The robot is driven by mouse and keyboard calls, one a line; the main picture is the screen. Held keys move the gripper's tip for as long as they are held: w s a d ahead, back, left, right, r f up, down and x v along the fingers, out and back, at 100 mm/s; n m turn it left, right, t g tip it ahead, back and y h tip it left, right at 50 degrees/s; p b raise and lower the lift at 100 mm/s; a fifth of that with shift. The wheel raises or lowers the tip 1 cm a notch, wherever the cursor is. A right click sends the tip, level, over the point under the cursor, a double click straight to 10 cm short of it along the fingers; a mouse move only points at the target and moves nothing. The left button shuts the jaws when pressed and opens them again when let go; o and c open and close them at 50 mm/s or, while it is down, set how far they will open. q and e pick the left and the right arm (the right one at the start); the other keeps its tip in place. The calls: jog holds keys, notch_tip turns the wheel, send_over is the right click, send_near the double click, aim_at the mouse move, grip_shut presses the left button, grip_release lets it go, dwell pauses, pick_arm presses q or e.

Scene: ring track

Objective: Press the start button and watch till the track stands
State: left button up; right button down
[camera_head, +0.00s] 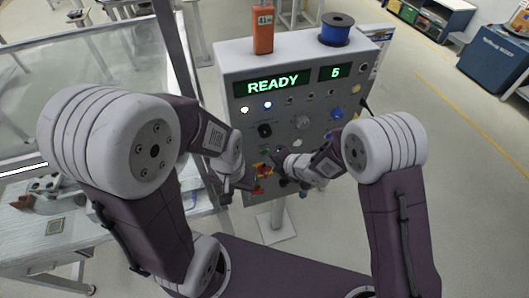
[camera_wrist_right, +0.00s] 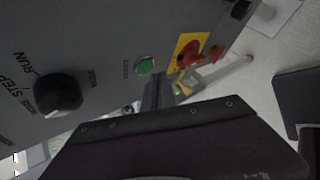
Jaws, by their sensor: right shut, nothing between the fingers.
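The grey control panel (camera_head: 285,105) stands ahead, with READY lit on its wide green display (camera_head: 272,86) and 5 on the small one (camera_head: 335,71). In the right wrist view a round green button (camera_wrist_right: 145,66) sits between a black mode knob (camera_wrist_right: 58,95) and a red mushroom button on a yellow plate (camera_wrist_right: 190,52). My right gripper (camera_head: 279,157) is shut and empty in front of the panel; its dark fingers (camera_wrist_right: 157,88) point close to the green button, and contact cannot be told. My left gripper (camera_head: 230,189) hangs lower, left of the panel's lower edge; its jaws are unclear.
An orange handset (camera_head: 263,30) and a blue spool (camera_head: 336,28) stand on the panel's top. A glass-walled enclosure (camera_head: 90,75) is on the left. Blue cabinets (camera_head: 495,58) stand at the far right. The floor on the right is clear.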

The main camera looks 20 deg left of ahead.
dwell(0.5)
jog(key=shift+w+a, duration=0.25)
jog(key=shift+w, duration=0.1)
